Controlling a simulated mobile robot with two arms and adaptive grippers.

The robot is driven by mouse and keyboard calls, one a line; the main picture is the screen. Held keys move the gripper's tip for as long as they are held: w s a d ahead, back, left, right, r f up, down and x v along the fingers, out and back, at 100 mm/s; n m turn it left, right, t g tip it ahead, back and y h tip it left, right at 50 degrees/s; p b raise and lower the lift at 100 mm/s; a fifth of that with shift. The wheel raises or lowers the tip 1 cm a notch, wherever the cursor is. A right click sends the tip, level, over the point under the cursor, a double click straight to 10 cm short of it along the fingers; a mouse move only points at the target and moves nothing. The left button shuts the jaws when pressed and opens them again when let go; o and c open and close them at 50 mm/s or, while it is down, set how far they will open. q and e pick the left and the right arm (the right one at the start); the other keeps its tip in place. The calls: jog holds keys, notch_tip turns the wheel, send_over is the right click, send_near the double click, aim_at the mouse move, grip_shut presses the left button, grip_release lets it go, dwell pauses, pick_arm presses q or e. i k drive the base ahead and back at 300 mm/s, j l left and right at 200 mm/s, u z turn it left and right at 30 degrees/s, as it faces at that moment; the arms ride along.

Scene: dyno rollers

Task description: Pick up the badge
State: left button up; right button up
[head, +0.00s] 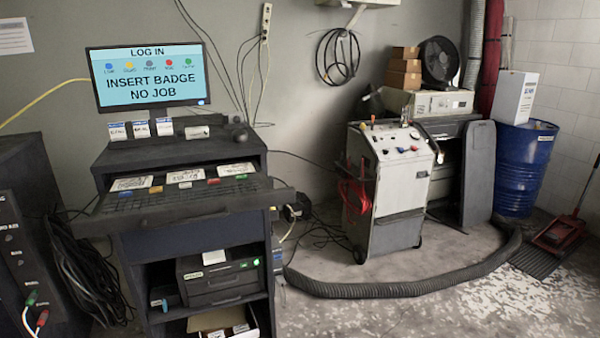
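No gripper shows in the head view. Three small white cards with blue tops stand in a row below the monitor on the dark workstation cart (180,240): a left card (117,131), a middle card (141,129) and a right card (164,126). They look like badges, but their print is too small to read. Three flat white cards lie on the shelf behind the keyboard (165,203): left (132,183), middle (185,175) and right (237,169). I cannot tell which card is the badge. The monitor (150,77) reads "LOG IN, INSERT BADGE, NO JOB".
A printer (220,277) sits on the cart's lower shelf. A grey wheeled machine (388,185) stands to the right, with a thick hose (400,289) across the floor. A blue barrel (522,165) stands at the back right. Cables hang left of the cart. The front right floor is clear.

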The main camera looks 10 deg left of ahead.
aim_at(118, 132)
jog(key=u, duration=1.4)
